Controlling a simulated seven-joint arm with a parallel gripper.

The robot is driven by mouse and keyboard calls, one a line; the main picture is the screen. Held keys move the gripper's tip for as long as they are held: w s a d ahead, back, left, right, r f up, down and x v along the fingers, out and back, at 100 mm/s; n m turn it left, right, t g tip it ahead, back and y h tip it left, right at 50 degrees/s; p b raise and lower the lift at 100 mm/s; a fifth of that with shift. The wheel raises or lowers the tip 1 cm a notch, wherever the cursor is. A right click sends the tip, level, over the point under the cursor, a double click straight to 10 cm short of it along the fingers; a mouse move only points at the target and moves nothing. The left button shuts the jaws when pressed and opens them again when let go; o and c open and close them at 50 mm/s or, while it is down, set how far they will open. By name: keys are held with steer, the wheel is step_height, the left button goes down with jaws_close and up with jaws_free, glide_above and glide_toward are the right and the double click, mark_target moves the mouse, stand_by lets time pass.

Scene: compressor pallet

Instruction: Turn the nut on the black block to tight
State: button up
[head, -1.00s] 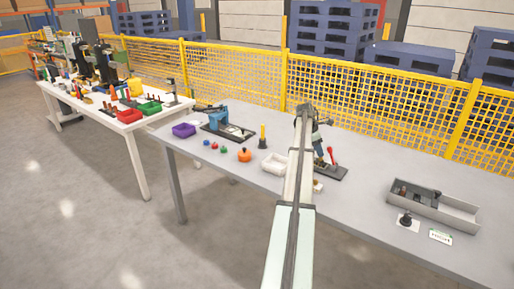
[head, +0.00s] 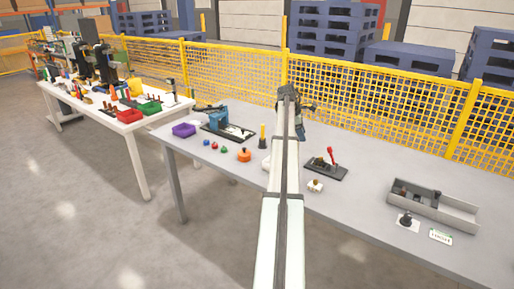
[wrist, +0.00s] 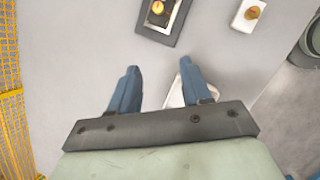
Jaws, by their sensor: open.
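A dark plate (head: 325,168) with a red upright lever and small fittings lies right of my arm in the head view. In the wrist view a dark block or plate (wrist: 182,18) with a round brass-yellow piece (wrist: 158,9) is cut off by the top edge. I cannot tell whether that piece is the nut. A small white block (wrist: 249,14) with a brass nut-like top is right of it; it also shows in the head view (head: 315,186). A small black piece (head: 406,219) stands on a white card. My gripper (wrist: 160,70) is open and empty, over the table.
A white tray (wrist: 174,98) is partly behind my right finger. A grey bin (head: 460,214) stands at the right. An orange object (head: 244,155), a yellow post on a black base (head: 262,138) and a blue device (head: 217,119) are to the left. A yellow fence (head: 390,110) runs behind the table.

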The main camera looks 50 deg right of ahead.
steer(key=w+a+f+m+t+h, duration=0.1)
steer(key=w+a+f+m, duration=0.1)
steer(key=w+a+m, duration=0.3)
steer(key=w+a+f+m+t+h, duration=0.1)
steer(key=w+a+f+m, duration=0.2)
steer(key=w+a+m, duration=0.3)
steer(key=shift+w+a+f, duration=0.25)
steer(key=shift+w+a, duration=1.1)
steer(key=shift+w, duration=0.1)
steer(key=shift+m, duration=0.3)
